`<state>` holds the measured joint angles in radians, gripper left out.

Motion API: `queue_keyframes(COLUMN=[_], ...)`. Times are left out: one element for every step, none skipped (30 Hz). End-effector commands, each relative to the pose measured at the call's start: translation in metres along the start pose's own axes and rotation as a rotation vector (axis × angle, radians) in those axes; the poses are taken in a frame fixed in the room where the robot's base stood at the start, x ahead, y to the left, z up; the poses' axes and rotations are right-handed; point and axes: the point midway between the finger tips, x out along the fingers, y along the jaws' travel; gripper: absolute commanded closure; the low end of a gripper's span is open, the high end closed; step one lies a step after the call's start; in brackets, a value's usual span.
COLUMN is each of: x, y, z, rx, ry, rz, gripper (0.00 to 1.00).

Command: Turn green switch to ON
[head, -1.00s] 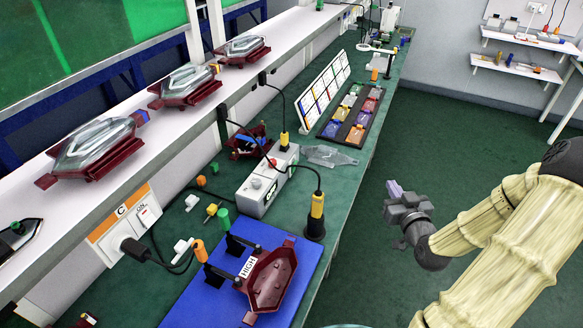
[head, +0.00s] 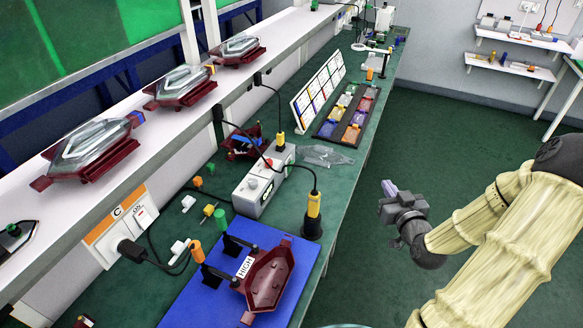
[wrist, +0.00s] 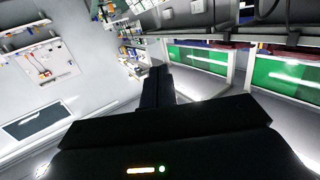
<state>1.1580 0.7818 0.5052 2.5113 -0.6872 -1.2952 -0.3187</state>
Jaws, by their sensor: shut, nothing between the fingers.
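A wall plate (head: 122,221) marked C and ON, with a white switch, is at the lower left. No green switch can be made out for certain. My gripper (head: 388,188) is over the floor, right of the bench and apart from everything. In the wrist view its dark fingers (wrist: 158,72) are together and empty, pointing toward the room's far walls.
A blue mat (head: 205,297) holds a dark red lamp housing (head: 268,276) and clamps with green and orange handles. A black stand (head: 312,228) with a yellow-handled tool is at the bench edge. Lamps line the white shelf. The floor (head: 460,160) right of the bench is clear.

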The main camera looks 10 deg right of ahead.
Motion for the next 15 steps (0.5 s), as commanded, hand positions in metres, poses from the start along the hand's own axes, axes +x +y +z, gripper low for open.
queue_keyframes(x=[0.002,0.003,0.004,0.006,0.007,0.009,0.01,0.011,0.011,0.01,0.009,0.006,0.004,0.001,-0.003], y=[-0.004,-0.006,-0.011,-0.015,-0.019,-0.027,-0.033,-0.039,-0.047,-0.054,-0.059,-0.067,-0.072,-0.078,-0.084], z=[0.001,0.002,0.004,0.007,0.01,0.014,0.017,0.021,0.025,0.029,0.031,0.034,0.036,0.037,0.038], rx=[-0.006,-0.01,-0.017,-0.024,-0.033,-0.046,-0.057,-0.068,-0.084,-0.095,-0.105,-0.119,-0.127,-0.134,-0.144], ry=[-0.015,-0.03,-0.057,-0.083,-0.114,-0.162,-0.203,-0.246,-0.307,-0.353,-0.399,-0.459,-0.504,-0.545,-0.6], rz=[-0.008,-0.013,-0.023,-0.032,-0.041,-0.055,-0.063,-0.074,-0.084,-0.09,-0.095,-0.098,-0.097,-0.098,-0.095], gripper=[1.0,1.0,1.0,1.0,1.0,1.0,1.0,1.0,1.0,1.0,1.0,1.0,1.0,1.0,1.0])
